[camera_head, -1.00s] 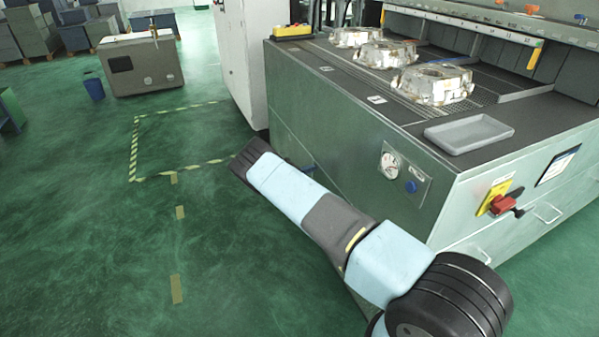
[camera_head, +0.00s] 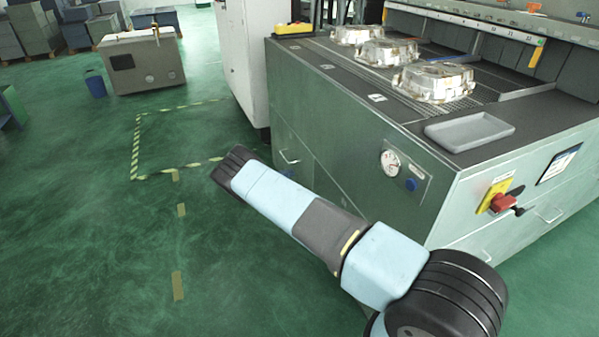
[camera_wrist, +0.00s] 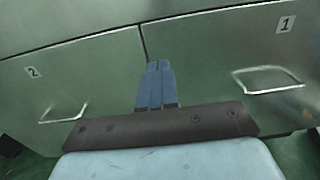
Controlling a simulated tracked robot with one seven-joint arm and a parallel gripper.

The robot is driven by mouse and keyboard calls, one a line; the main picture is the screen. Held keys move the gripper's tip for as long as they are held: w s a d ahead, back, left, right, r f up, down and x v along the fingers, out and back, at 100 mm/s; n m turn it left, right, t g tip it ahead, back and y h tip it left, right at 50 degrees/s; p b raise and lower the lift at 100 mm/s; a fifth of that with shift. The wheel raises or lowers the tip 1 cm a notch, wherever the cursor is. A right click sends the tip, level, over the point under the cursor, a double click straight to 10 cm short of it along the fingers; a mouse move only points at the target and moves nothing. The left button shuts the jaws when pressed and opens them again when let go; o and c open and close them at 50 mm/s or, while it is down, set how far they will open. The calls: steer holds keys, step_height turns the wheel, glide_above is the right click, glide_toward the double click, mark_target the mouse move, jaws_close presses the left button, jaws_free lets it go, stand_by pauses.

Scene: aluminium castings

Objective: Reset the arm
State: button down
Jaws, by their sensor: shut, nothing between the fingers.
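My gripper shows in the wrist view (camera_wrist: 156,85) as two blue fingers pressed together, with nothing between them. It points toward the green front of the bench, between a drawer marked 2 (camera_wrist: 62,90) on the left and a drawer marked 1 (camera_wrist: 225,55) on the right. In the head view my light blue and dark arm reaches from the lower right toward the left, in front of the bench (camera_head: 335,140). The fingers are hidden there.
Several shiny castings (camera_head: 435,82) stand on the bench top. A grey tray (camera_head: 469,132) lies near its front corner. A red switch handle (camera_head: 502,203) sticks out from the side. Open green floor (camera_head: 90,230) lies left, with a striped marked area (camera_head: 135,150).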

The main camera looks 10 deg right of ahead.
steer(key=s+d+r+m+g+y, duration=0.1)
steer(key=d+r+m+g+y, duration=0.2)
steer(key=r, duration=0.8)
steer(key=s+d+r+m+g+y, duration=0.15)
steer(key=d+r+m, duration=0.25)
steer(key=r, duration=0.7)
steer(key=s+d+r+m+y, duration=0.35)
steer(key=s+r, duration=0.25)
steer(key=r, duration=0.4)
steer(key=s+d+r+m+y, duration=0.2)
steer(key=s+d+r+y, duration=0.15)
steer(key=s+r, duration=0.45)
steer(key=s+d+r+m+t+y, duration=0.1)
steer(key=s+d+r+m+y, duration=0.1)
steer(key=s+r, duration=0.55)
steer(key=s+d+r+m+t+y, duration=0.1)
steer(key=s+d+r+m+y, duration=0.1)
steer(key=s+r, duration=0.6)
steer(key=s+f+m+t+y, duration=0.1)
steer(key=s+m, duration=0.1)
steer(key=s, duration=0.8)
steer(key=s+a+f+m+t+y, duration=0.1)
steer(key=s+m+t, duration=0.1)
steer(key=s, duration=0.9)
steer(key=shift+s+a+f+m, duration=0.15)
steer(key=shift+a+f+m, duration=0.1)
steer(key=shift+f+m, duration=0.1)
